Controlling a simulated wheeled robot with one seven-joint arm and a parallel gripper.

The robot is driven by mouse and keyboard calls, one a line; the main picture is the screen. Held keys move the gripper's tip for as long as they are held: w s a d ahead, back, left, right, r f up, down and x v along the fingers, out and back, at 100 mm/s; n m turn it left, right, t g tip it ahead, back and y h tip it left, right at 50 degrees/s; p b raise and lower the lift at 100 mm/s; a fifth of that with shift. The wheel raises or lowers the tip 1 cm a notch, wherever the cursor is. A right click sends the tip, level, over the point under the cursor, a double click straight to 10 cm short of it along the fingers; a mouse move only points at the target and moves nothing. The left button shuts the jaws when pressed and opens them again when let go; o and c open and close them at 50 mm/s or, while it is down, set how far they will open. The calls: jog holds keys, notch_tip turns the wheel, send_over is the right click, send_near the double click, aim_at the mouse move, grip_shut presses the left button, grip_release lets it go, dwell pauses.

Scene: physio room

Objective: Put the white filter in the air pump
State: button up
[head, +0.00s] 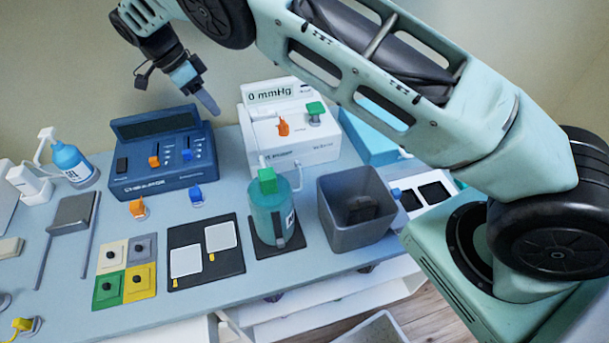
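The white air pump (290,136) stands at the back of the table, with a display reading 0 mmHg and orange and green fittings on its front. An off-white square with a black knob (112,257) lies at the left front, beside grey (143,249), green (109,290) and yellow (140,283) squares of the same kind. It looks like the white filter, but I cannot be sure. My gripper (208,104) hangs in the air above the blue device, left of the pump and well away from the squares. Its fingers overlap in this view, and I see nothing held.
A blue device (162,154) stands left of the pump. A black mat (207,272) holds two white pads. A teal bottle (271,211) and a dark grey bin (357,211) stand in front of the pump. A blue pump bottle (71,162) is far left.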

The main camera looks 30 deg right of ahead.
jog(key=s+d+r+n+y, duration=0.1)
jog(key=s+r+n, duration=0.2)
jog(key=s+n, duration=0.5)
jog(key=s+d+r+n+t+y, duration=0.1)
jog(key=s+d+r+n+y, duration=0.1)
jog(key=s+n, duration=0.7)
jog(key=s+d+r+n+t+y, duration=0.1)
jog(key=s+r+n, duration=0.3)
jog(key=s, duration=1.7)
jog(key=d+n+y, duration=0.1)
jog(key=n, duration=0.3)
jog(key=shift+s, duration=0.3)
jog(key=shift+d+r, duration=0.1)
jog(key=shift+f+b, duration=0.3)
jog(key=shift+b, duration=0.05)
